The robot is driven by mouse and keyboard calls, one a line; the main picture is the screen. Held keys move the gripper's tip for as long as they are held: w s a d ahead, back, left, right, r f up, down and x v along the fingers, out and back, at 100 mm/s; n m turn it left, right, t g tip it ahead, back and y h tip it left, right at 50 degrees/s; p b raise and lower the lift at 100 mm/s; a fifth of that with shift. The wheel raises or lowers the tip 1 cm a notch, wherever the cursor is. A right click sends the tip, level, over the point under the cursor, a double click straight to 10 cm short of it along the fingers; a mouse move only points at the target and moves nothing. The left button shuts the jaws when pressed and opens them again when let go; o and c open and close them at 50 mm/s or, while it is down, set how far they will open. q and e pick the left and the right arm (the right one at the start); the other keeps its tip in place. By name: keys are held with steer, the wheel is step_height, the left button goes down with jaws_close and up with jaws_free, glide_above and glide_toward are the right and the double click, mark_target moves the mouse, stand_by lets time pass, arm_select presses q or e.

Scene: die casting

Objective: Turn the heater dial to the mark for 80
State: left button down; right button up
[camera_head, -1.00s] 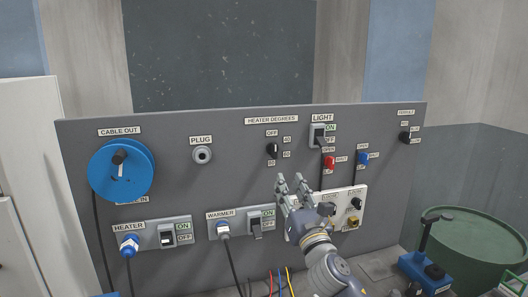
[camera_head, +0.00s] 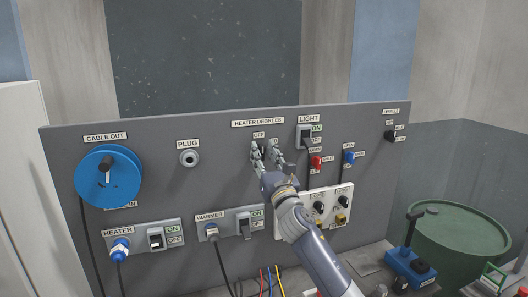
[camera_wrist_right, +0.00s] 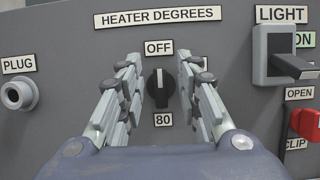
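The heater dial (camera_wrist_right: 158,90) is a black knob under the "HEATER DEGREES" label (camera_wrist_right: 158,16). A light line on its upper half points up toward the "OFF" label (camera_wrist_right: 158,48). The "80" label (camera_wrist_right: 163,120) is below the dial. My right gripper (camera_head: 265,152) is at the panel in front of the dial and mostly hides it in the head view. In the wrist view its two fingers (camera_wrist_right: 160,76) stand open, one on each side of the dial, with gaps to it. The labels right of the dial are mostly hidden by the right finger. My left gripper is not in view.
The light switch (camera_wrist_right: 275,55) sticks out right of the dial, with a red lever (camera_head: 316,162) and a blue lever (camera_head: 349,157) beyond. The plug socket (camera_head: 189,158) is to the left. Heater (camera_head: 156,239) and warmer (camera_head: 244,225) switches are below.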

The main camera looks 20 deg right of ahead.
steer(key=shift+w+r, duration=0.1)
steer(key=shift+w, duration=0.05)
steer(key=shift+c, duration=0.3)
jaws_close()
steer(key=shift+m, duration=0.3)
